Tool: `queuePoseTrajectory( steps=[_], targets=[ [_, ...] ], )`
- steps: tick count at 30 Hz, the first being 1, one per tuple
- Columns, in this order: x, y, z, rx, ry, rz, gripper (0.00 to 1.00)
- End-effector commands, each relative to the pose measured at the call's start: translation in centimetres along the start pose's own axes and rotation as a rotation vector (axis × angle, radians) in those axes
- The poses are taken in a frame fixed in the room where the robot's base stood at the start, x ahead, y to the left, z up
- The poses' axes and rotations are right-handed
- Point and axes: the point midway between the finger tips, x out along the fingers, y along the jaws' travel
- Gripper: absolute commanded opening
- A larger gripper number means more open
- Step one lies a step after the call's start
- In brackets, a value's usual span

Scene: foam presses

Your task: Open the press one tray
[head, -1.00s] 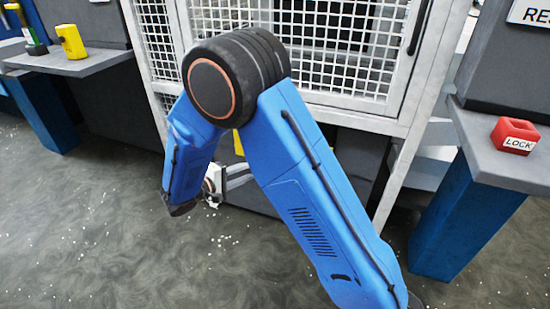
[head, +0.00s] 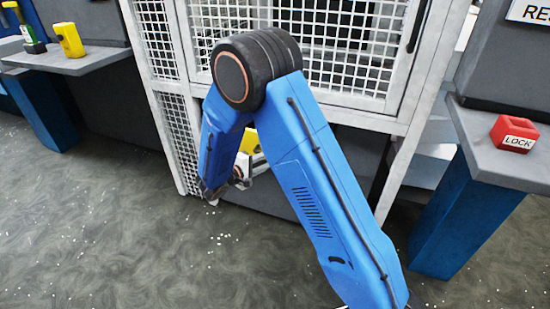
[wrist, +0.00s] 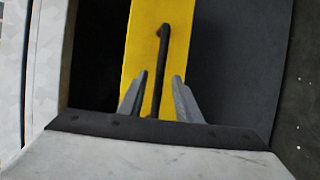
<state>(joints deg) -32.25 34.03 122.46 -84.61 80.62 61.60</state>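The tray front shows as a yellow strip with a black bar handle (wrist: 162,65) in the wrist view. In the head view a piece of the yellow front (head: 249,141) shows low on the caged press, mostly behind my arm. My gripper (wrist: 160,76) is open, with its two grey fingers on either side of the handle and gaps between. I cannot tell whether either finger touches it. In the head view my gripper is mostly hidden beside the forearm, low in front of the press. I cannot tell from these frames whether the tray is out at all.
The white mesh cage (head: 330,45) stands above the tray. A red LOCK block (head: 514,133) lies on the right ledge. The speckled floor in front is clear.

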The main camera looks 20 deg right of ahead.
Motion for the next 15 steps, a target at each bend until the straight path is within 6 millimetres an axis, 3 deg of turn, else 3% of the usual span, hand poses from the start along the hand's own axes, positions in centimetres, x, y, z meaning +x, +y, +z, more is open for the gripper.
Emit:
queuePoseTrajectory(
  steps=[6,15],
  targets=[
    [3.1,0.0,0.1,0.000,-0.003,0.000,0.31],
    [4.5,0.0,0.0,0.000,0.000,0.000,0.31]
  ],
)
